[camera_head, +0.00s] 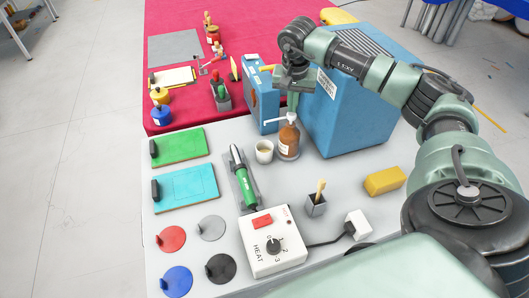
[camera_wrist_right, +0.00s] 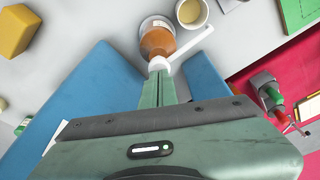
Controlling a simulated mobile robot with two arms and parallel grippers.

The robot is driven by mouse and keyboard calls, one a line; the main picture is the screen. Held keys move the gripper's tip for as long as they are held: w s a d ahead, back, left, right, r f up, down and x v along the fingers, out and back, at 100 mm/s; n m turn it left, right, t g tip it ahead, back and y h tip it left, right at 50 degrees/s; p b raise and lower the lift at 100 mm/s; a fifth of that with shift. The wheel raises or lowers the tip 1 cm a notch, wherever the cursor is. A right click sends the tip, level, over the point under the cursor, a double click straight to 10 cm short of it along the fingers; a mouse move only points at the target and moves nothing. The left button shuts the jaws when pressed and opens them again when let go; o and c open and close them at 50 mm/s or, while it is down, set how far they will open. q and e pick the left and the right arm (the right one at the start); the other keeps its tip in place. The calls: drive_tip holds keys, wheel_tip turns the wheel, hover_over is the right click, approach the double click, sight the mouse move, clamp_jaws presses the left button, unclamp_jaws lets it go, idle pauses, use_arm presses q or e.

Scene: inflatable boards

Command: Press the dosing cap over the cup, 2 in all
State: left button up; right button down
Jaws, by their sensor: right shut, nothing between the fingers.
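The brown dosing bottle (camera_head: 289,139) stands upright on the grey table, with a white pump cap (camera_head: 291,117) and a spout reaching left. The small white cup (camera_head: 264,151) stands just left of the bottle, under or near the spout's end. My right gripper (camera_head: 292,106) is shut and empty, directly above the cap, fingers pointing down. In the right wrist view the closed fingertips (camera_wrist_right: 158,75) meet or nearly meet the white cap (camera_wrist_right: 158,64); I cannot tell if they touch. The cup (camera_wrist_right: 191,12) shows pale contents there. My left gripper is not in view.
A heat control box (camera_head: 272,243), a green-handled tool (camera_head: 243,178), a small brush pot (camera_head: 316,204) and a yellow block (camera_head: 385,180) lie nearer.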

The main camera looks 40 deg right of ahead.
drive_tip(key=shift+f+b, duration=0.65)
drive_tip(key=shift+f, duration=0.5)
drive_tip(key=shift+s, duration=0.1)
drive_tip(key=shift+r+p, duration=1.05)
drive_tip(key=shift+r, duration=0.35)
drive_tip(key=shift+f, duration=0.1)
drive_tip(key=shift+f+b, duration=0.95)
drive_tip(key=shift+f, duration=0.35)
